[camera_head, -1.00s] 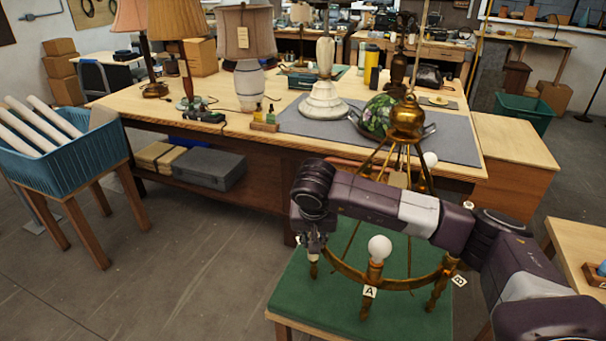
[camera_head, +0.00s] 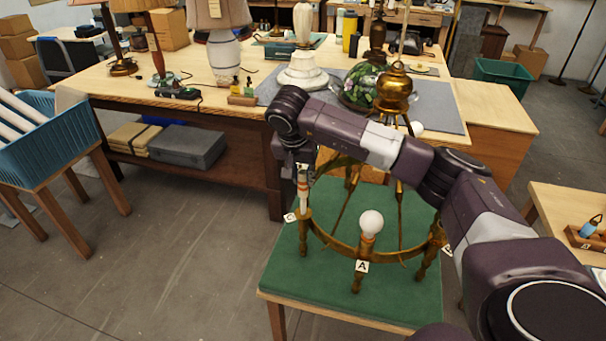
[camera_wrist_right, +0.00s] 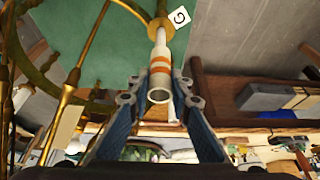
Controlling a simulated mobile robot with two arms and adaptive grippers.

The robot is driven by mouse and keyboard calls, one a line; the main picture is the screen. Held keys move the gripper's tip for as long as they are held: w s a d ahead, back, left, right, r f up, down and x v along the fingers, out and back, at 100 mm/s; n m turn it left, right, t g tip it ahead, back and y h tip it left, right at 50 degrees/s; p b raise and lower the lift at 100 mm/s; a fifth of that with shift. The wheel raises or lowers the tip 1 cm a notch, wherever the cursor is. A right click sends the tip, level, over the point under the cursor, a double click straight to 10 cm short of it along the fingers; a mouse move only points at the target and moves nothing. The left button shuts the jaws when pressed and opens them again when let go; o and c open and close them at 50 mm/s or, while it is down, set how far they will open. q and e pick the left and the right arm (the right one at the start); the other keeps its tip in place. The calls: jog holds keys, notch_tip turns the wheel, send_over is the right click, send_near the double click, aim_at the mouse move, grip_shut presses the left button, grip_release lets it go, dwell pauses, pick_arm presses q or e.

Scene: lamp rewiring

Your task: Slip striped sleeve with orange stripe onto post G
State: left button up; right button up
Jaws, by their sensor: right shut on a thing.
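The sleeve is a white tube with orange stripes (camera_head: 303,187). It hangs upright below my right gripper (camera_head: 301,165) at the left of the brass lamp ring. In the right wrist view the sleeve (camera_wrist_right: 160,70) lies between the fingers of my right gripper (camera_wrist_right: 162,108), its open upper end facing the camera. Post G (camera_head: 304,235), with its white tag G (camera_head: 290,217), stands directly below in line with the sleeve; the tag also shows in the right wrist view (camera_wrist_right: 181,16). The sleeve's lower end meets the post's brass cup in view; how far it surrounds the post is unclear. My left gripper is out of view.
A white bulb (camera_head: 371,222) stands on post A beside tag A (camera_head: 362,266). The brass lamp frame stands on a green-topped stand (camera_head: 330,289). The workbench (camera_head: 205,112) with lamps is behind. A blue crate (camera_head: 48,140) stands at left.

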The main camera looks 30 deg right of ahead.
aim_at(302, 191)
jog(key=shift+s+f+b, duration=0.1)
jog(key=shift+f+b, duration=0.8)
jog(key=shift+f, duration=0.65)
jog(key=shift+f+b, duration=1.15)
jog(key=shift+f, duration=0.65)
jog(key=o, duration=0.9)
jog(key=shift+c, duration=0.2)
jog(key=v, duration=1.2)
